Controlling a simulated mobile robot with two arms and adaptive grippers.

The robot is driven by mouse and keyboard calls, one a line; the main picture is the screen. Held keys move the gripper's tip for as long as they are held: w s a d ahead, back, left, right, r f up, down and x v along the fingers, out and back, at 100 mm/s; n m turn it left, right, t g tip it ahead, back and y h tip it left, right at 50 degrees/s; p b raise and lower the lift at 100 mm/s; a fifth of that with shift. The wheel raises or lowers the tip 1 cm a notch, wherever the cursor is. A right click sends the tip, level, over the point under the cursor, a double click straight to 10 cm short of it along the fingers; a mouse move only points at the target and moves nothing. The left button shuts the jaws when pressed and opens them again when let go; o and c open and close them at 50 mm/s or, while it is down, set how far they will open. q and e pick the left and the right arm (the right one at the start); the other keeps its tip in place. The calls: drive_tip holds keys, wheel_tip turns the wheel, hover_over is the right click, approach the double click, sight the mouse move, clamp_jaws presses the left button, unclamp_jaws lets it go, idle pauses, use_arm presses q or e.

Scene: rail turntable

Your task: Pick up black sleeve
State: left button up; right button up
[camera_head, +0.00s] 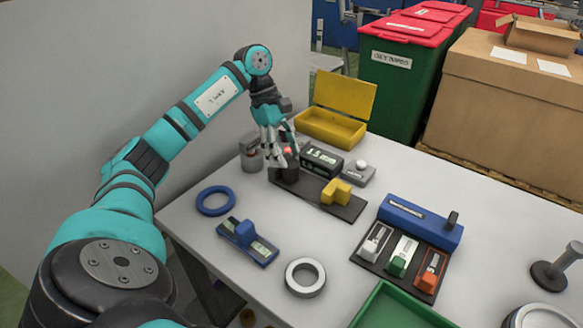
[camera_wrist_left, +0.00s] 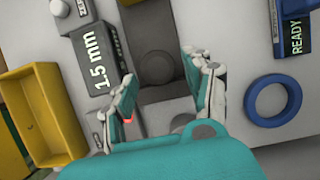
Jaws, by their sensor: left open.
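A dark round piece that looks like the black sleeve (camera_wrist_left: 155,67) sits at one end of a dark base plate (camera_head: 318,195). My left gripper is open and points down over that end of the plate. In the left wrist view the sleeve shows between and beyond the spread fingers (camera_wrist_left: 158,76). I cannot tell how far above it the fingertips are. A yellow stepped block (camera_head: 337,192) stands on the plate's other end. My right gripper is not in view.
Close by are a "1.5 mm" display box (camera_head: 322,160), a grey button box (camera_head: 358,174), a grey cylinder (camera_head: 250,154) and an open yellow box (camera_head: 331,127). A blue ring (camera_head: 215,201), blue gauge (camera_head: 247,242) and white ring (camera_head: 305,277) lie nearer, with bare table between.

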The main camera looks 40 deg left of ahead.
sight(290, 162)
use_arm(q)
drive_tip(key=x, duration=0.4)
drive_tip(key=shift+w+f, duration=0.1)
drive_tip(key=c, duration=1)
clamp_jaws()
